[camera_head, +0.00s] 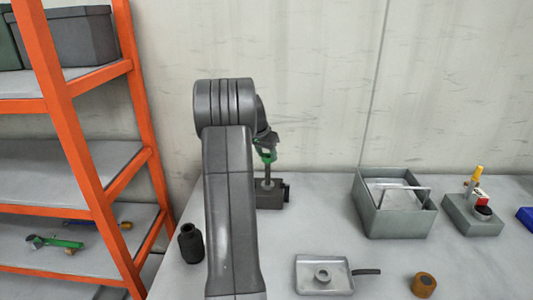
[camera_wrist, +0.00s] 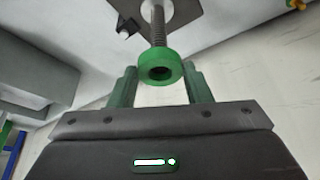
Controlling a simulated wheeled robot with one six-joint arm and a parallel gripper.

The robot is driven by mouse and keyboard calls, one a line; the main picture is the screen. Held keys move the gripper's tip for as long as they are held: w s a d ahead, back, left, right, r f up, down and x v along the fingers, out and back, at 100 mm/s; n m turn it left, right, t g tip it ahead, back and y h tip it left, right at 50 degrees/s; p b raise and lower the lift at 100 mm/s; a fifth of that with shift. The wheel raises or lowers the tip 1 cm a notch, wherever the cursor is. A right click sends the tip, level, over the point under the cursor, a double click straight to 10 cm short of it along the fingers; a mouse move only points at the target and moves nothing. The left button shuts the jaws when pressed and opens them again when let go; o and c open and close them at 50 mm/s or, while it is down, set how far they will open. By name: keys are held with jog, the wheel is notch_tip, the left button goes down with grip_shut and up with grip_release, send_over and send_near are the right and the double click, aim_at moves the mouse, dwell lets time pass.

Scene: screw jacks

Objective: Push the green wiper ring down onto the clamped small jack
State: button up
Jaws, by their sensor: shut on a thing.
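The green wiper ring (camera_wrist: 162,66) is between the fingertips of my gripper (camera_wrist: 161,80) in the wrist view, and the gripper is shut on it. The threaded screw of the small jack (camera_wrist: 157,28) lines up with the ring, on its far side. I cannot tell whether the screw tip is inside the ring. In the head view my gripper (camera_head: 266,153) is over the upright jack screw (camera_head: 268,172), which stands in a dark clamp block (camera_head: 271,195) on the bench. My own arm partly hides the clamp, and the ring is hard to make out there.
A grey open bin (camera_head: 395,222) and a grey block (camera_head: 470,220) with yellow and red parts stand right. A shallow tray (camera_head: 340,264) holding a ring, a brown cylinder (camera_head: 423,285) and a black bottle (camera_head: 191,243) are nearer. An orange shelf (camera_head: 85,150) is left.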

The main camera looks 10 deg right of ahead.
aim_at(266, 171)
jog(key=shift+f+b, duration=3.1)
jog(key=shift+f, duration=1.35)
jog(key=o, duration=1)
jog(key=shift+o, duration=0.2)
jog(key=shift+s, duration=0.1)
jog(key=b+v, duration=0.1)
jog(key=v, duration=1.3)
jog(key=p+x, duration=0.1)
jog(key=x, duration=1.3)
jog(key=shift+r+p, duration=0.35)
jog(key=shift+r, duration=0.1)
